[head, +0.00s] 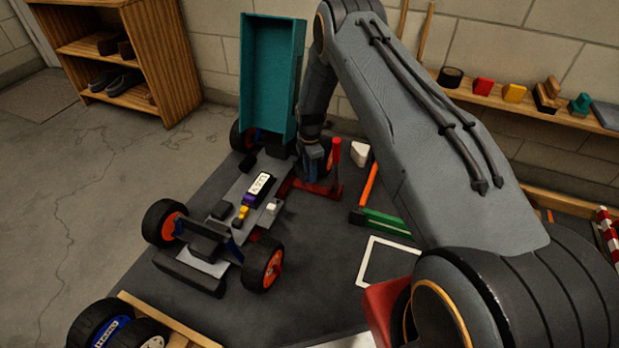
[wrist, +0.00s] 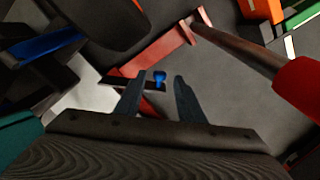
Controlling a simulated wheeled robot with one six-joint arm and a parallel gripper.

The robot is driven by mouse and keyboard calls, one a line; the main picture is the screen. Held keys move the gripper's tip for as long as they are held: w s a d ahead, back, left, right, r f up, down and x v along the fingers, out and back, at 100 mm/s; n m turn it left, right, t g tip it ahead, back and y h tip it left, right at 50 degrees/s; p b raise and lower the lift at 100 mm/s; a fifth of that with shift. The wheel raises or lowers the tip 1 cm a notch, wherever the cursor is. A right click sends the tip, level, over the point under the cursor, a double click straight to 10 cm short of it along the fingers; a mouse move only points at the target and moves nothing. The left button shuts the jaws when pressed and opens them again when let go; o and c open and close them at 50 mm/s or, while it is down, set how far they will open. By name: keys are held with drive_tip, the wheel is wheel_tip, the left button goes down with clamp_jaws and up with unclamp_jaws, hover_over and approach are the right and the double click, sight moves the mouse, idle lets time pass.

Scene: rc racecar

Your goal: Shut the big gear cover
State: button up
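A tall teal tray-shaped panel (head: 272,75), which looks like the big gear cover, stands upright at the far end of the RC car (head: 240,205). A teal edge (wrist: 20,135) shows at the left in the wrist view. My gripper (head: 315,165) is low beside the car's far end, right of the panel, and apart from it. In the wrist view its two dark fingers (wrist: 158,92) are spread with nothing visibly held. A small blue knob (wrist: 159,77) on a dark flat part shows beyond and between the fingertips. A red part (wrist: 160,50) lies past it.
A red upright post (head: 336,155) stands close to the right of my gripper; a rod with a red end (wrist: 240,50) shows there in the wrist view. Spare wheels (head: 105,325) are at the front left.

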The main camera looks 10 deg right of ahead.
wheel_tip(320, 180, down, 2)
drive_tip(key=shift+f+b, duration=0.2)
drive_tip(key=shift+b, duration=0.1)
clamp_jaws()
